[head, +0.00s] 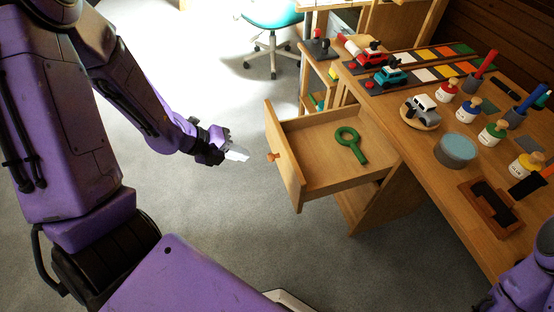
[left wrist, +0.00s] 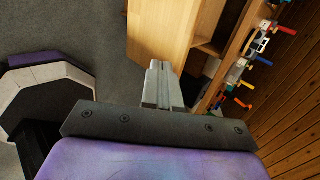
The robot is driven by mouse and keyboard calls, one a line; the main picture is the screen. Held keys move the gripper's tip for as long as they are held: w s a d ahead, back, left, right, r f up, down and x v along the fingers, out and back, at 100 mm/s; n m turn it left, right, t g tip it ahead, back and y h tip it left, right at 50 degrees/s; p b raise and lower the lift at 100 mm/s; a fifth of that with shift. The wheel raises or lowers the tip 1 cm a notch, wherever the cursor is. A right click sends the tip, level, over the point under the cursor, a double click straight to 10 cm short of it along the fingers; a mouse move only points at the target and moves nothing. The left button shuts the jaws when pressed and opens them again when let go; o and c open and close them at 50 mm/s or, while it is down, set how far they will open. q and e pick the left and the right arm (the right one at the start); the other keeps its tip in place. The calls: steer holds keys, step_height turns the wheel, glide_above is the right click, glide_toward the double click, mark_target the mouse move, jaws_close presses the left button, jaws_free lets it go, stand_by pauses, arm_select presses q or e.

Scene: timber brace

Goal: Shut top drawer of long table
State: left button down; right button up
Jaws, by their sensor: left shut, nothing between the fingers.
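The top drawer (head: 330,150) of the long table (head: 430,175) stands pulled out, with a green magnifying-glass-shaped item (head: 350,145) lying inside. Its front panel (head: 285,160) has a small orange-brown knob (head: 273,156). My left gripper (head: 238,154) is shut and empty, a little to the left of the knob and apart from it. In the left wrist view my left gripper (left wrist: 160,75) shows its fingers together, with a pale wooden surface beyond them. My right gripper is not in view; only part of my right arm shows at the lower right.
The tabletop holds toy cars (head: 390,76), glue bottles (head: 495,130), a grey-blue round tin (head: 456,150) and a brown tray (head: 490,207). A teal swivel chair (head: 272,15) stands at the back. The grey carpet (head: 235,230) left of the drawer is clear.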

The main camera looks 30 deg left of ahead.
mark_target(287, 160)
arm_select(q)
steer(key=x, duration=0.3)
steer(key=r+b+x, duration=0.1)
steer(key=x, duration=0.3)
steer(key=w+d+b+x, duration=0.1)
steer(key=x, duration=0.3)
steer(key=shift+r, duration=0.25)
steer(key=shift+w+d, duration=0.4)
steer(key=shift+d, duration=0.1)
